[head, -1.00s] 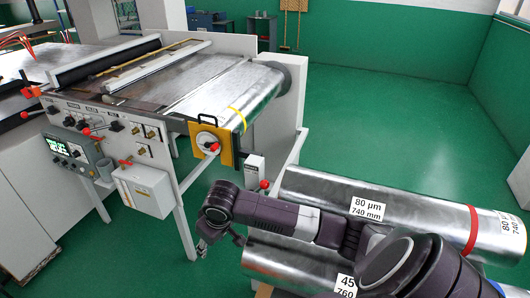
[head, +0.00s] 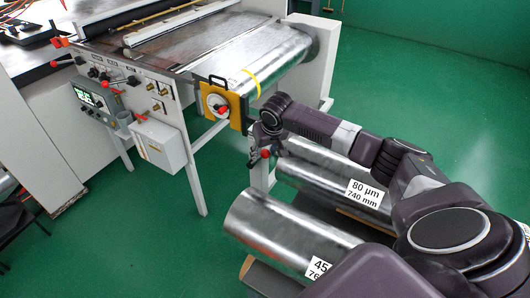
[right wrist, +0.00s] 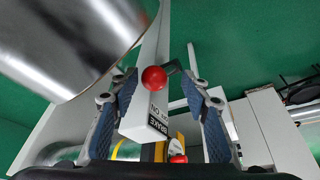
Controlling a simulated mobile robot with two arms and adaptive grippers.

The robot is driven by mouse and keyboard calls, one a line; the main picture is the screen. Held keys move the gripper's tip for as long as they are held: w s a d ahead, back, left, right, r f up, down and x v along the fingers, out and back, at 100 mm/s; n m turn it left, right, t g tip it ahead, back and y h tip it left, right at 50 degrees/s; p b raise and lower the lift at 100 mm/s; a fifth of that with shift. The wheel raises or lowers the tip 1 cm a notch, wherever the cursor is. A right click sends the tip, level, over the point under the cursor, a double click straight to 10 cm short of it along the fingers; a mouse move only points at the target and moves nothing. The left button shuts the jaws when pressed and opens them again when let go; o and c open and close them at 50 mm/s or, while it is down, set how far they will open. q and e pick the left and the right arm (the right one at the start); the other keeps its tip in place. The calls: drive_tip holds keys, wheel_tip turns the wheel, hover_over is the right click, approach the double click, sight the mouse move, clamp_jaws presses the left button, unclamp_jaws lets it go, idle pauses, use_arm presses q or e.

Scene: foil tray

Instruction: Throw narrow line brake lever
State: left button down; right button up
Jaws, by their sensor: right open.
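The brake lever's round red knob (head: 265,153) sits on a pale post at the machine's front right corner. In the right wrist view the red knob (right wrist: 154,78) is in front of a white box (right wrist: 146,118) with a BRAKE label that appears upside down. My right gripper (head: 257,150) is beside the knob in the head view. In the right wrist view my right gripper (right wrist: 160,85) is open, with one blue-padded finger on each side of the knob. Neither finger visibly grips it. My left gripper is out of view.
Foil rolls (head: 290,225) lie below my right arm, and a big shiny roll (right wrist: 75,40) fills the upper left of the wrist view. The machine's yellow plate (head: 222,105) with another red-knobbed handle is close by. Green floor (head: 430,100) is clear beyond.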

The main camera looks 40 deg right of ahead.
drive_tip(key=shift+w+d+f, duration=0.15)
drive_tip(key=shift+d+f, duration=0.4)
drive_tip(key=shift+f, duration=0.35)
drive_tip(key=shift+w+f, duration=0.15)
drive_tip(key=shift+f, duration=0.2)
drive_tip(key=shift+c, duration=2.9)
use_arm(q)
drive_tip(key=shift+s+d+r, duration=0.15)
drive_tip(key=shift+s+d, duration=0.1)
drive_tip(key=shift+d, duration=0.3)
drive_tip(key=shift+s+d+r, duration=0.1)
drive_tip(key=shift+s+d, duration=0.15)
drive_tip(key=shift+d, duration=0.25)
use_arm(e)
clamp_jaws()
